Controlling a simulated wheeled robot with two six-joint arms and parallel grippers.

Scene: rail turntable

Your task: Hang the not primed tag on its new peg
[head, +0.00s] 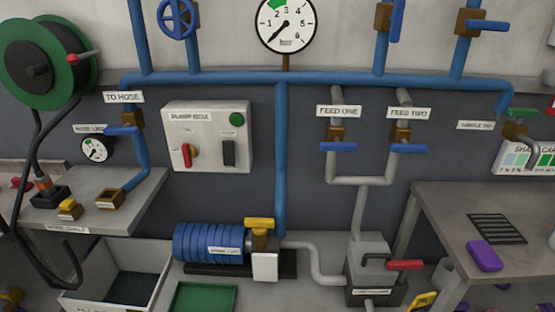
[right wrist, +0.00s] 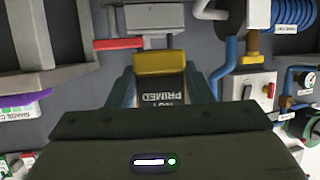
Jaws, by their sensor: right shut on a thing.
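The not primed tag (right wrist: 163,85) shows in the right wrist view with a yellow top and a dark face, its lettering upside down. My right gripper (right wrist: 163,75) is shut on it, one finger at each side. Beyond the tag are a red lever (right wrist: 118,43) and a grey box. In the head view the same red lever (head: 405,265) sits on the grey box (head: 372,285). A yellow piece (head: 420,302) shows at the bottom edge there; I cannot tell whether it is the tag. I cannot make out the peg clearly. My left gripper is not in view.
A blue pump (head: 210,243) with a yellow valve handle (head: 259,223) stands left of the grey box. A grey table (head: 450,215) with a purple block (head: 485,256) stands at right. A grey bin (head: 75,297) and green tray (head: 203,298) are lower left.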

